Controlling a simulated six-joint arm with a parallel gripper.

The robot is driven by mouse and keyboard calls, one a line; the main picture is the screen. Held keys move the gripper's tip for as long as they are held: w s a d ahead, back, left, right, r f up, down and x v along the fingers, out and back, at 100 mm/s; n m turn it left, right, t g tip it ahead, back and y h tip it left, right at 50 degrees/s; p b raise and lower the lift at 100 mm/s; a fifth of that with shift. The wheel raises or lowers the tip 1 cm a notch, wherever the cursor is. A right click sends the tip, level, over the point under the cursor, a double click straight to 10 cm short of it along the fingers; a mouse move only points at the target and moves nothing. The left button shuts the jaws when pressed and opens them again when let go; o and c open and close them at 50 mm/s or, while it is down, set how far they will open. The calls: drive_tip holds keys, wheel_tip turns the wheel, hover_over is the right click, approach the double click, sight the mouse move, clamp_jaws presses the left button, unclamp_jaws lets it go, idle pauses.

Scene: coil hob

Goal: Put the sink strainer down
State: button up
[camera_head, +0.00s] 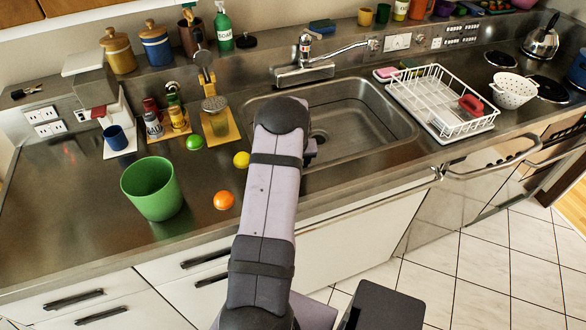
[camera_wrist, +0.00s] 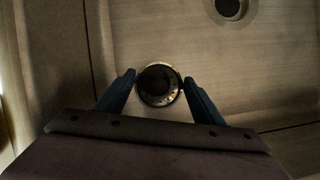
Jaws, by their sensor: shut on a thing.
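The sink strainer (camera_wrist: 158,85), a small round piece with a metal rim and dark centre, is between the two blue fingertips of my gripper (camera_wrist: 158,78) in the wrist view. My gripper is shut on it, a finger at each side. Below it is the metal floor of the sink (camera_wrist: 150,40). The round drain (camera_wrist: 230,8) shows at the top edge, ahead and to the right of the strainer. In the head view my arm reaches to the sink (camera_head: 365,100) and hides the strainer. The strainer's height above the floor is hard to tell.
A white dish rack (camera_head: 438,100) stands right of the sink, with a white colander (camera_head: 513,91) beyond. On the left are a green cup (camera_head: 152,189), an orange ball (camera_head: 223,200), a yellow ball (camera_head: 241,160) and a green ball (camera_head: 194,142). The tap (camera_head: 305,60) stands behind the sink.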

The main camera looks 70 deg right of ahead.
drive_tip(key=shift+f, duration=1.5)
drive_tip(key=shift+f, duration=0.2)
drive_tip(key=o, duration=1.1)
drive_tip(key=shift+c, duration=0.2)
drive_tip(key=shift+s+a+r, duration=0.1)
drive_tip(key=shift+r, duration=0.6)
drive_tip(key=b+v, duration=0.1)
drive_tip(key=v, duration=1)
